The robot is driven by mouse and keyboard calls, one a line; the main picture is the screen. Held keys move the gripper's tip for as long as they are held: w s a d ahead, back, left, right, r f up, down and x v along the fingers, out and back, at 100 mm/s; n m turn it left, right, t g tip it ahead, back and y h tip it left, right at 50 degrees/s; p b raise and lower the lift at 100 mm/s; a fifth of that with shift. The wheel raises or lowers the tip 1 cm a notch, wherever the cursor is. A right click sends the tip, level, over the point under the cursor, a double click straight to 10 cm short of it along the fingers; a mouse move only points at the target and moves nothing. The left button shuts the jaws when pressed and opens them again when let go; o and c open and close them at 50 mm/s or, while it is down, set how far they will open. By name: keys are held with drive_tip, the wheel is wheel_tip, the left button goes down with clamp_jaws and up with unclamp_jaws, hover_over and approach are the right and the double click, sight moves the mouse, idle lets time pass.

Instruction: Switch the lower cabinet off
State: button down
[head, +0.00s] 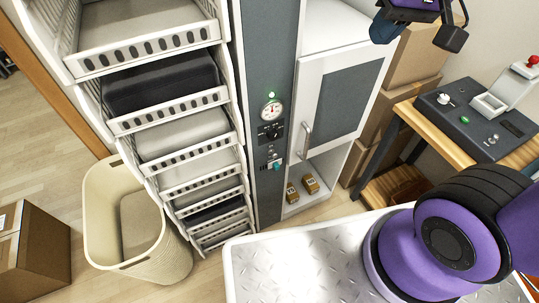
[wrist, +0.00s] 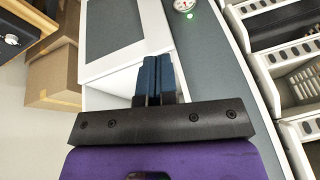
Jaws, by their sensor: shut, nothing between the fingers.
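The cabinet has a grey control column (head: 268,60) to the left of its doored bay. On the column are a lit green lamp (head: 271,95), a round gauge (head: 271,110), a black knob (head: 270,131) and a small teal control (head: 277,166) lower down. Its exact setting is too small to tell. The gauge (wrist: 183,5) and green lamp (wrist: 190,15) also show at the wrist view's top edge. My gripper (head: 384,28) is at the upper right, apart from the column. In the wrist view its blue fingers (wrist: 154,80) are together and empty.
A grey-panelled door (head: 340,100) with a handle (head: 306,140) sits right of the column; small boxes (head: 310,184) lie below. A rack of drawers (head: 185,135) and a laundry basket (head: 125,215) stand left. A wooden bench (head: 440,140) with a control box stands right.

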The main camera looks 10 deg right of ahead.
drive_tip(key=w+a+f+n+g, duration=0.1)
drive_tip(key=w+a+f, duration=0.3)
drive_tip(key=a+f, duration=0.3)
drive_tip(key=w+a+f+g, duration=0.2)
drive_tip(key=w+a+f, duration=0.3)
drive_tip(key=f, duration=0.5)
drive_tip(key=a+f+n+t+h, duration=0.3)
drive_tip(key=a+f, duration=0.2)
drive_tip(key=f, duration=0.6)
drive_tip(key=a+f+n+t+h, duration=0.3)
drive_tip(key=a+f+t, duration=0.1)
drive_tip(key=f, duration=0.7)
drive_tip(key=shift+a+f, duration=0.15)
drive_tip(key=shift+a, duration=0.2)
